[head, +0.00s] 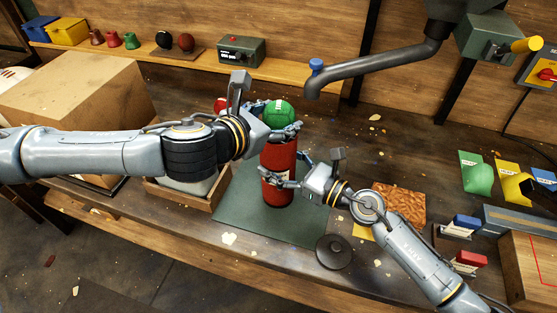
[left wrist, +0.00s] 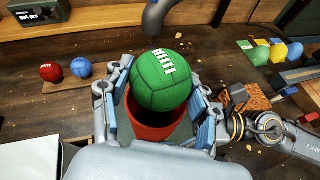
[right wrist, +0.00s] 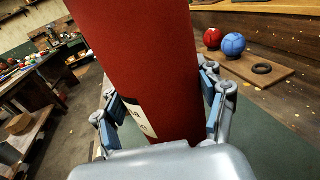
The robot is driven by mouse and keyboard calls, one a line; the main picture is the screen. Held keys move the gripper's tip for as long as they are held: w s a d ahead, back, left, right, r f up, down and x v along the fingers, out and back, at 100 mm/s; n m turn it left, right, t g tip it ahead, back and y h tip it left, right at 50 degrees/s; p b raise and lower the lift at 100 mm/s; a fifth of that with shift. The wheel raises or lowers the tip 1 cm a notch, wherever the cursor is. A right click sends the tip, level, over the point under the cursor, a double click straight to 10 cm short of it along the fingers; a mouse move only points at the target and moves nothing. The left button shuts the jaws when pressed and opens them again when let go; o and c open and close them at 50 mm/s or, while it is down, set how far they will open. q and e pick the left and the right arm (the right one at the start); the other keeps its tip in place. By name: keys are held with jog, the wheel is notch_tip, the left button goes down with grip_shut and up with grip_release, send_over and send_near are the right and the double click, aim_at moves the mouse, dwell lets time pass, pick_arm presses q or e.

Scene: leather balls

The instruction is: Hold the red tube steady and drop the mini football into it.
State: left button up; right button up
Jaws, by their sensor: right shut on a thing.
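The red tube (head: 279,165) stands upright on a dark green mat (head: 229,212). My right gripper (head: 282,176) is shut around the tube's side; the tube fills the right wrist view (right wrist: 140,60) between its fingers. The mini football (head: 278,114), green with white laces, is at the tube's mouth, above the rim. In the left wrist view the ball (left wrist: 162,80) covers the far part of the opening. My left gripper (head: 283,129) has a finger on each side of the ball; whether both pads touch it is unclear.
A grey pipe (head: 365,73) reaches over the bench. A cardboard box (head: 80,100) stands at the left. A dark disc (head: 333,252) lies in front.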

aim_at(269, 121)
pick_arm(q)
jog(key=o, duration=0.4)
jog(key=v, duration=0.7)
jog(key=shift+s+a+r, duration=0.1)
jog(key=shift+s+a, duration=0.1)
pick_arm(e)
jog(key=o, duration=1.6)
jog(key=shift+o, duration=0.2)
jog(key=v, duration=1.2)
